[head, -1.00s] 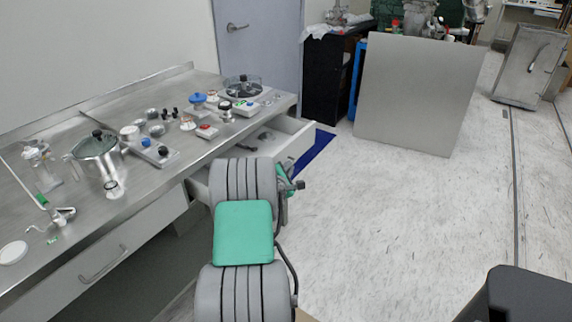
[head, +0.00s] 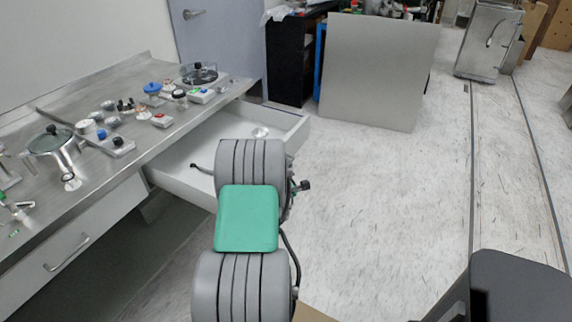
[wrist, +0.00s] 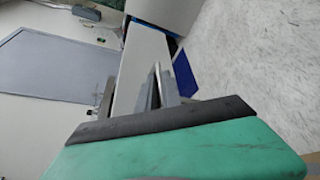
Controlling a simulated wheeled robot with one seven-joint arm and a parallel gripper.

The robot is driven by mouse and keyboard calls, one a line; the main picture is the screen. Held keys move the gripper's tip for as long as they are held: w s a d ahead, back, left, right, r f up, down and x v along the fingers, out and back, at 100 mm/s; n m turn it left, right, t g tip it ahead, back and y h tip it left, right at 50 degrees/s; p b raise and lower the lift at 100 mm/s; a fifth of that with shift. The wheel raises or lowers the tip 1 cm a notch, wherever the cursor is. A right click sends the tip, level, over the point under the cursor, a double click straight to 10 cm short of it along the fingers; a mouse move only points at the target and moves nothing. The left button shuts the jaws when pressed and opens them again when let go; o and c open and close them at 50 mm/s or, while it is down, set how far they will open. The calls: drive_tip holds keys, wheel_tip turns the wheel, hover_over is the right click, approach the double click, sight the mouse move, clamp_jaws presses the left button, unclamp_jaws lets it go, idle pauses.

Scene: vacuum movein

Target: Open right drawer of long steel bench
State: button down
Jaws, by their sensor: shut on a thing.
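The long steel bench (head: 62,103) runs along the left wall in the head view. Its right drawer (head: 285,128) stands well out from the bench, and its white inside shows with a small round item and a dark piece in it. My arm hides the drawer's front and handle in the head view. In the wrist view the white drawer front (wrist: 137,66) lies just beyond my gripper (wrist: 160,82). The fingers are shut on the drawer's handle, though the handle itself is mostly hidden between them. My gripper is hidden behind my arm in the head view.
The left drawer (head: 90,238) is shut. Pots and small instruments crowd the bench top, including a lidded pot (head: 52,143). A grey panel (head: 375,70) and a black cabinet (head: 287,60) stand at the back. The floor (head: 385,190) to the right is clear.

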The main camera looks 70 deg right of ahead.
drive_tip(key=shift+s+f, duration=0.1)
drive_tip(key=c, duration=1.8)
unclamp_jaws()
drive_tip(key=v, duration=0.8)
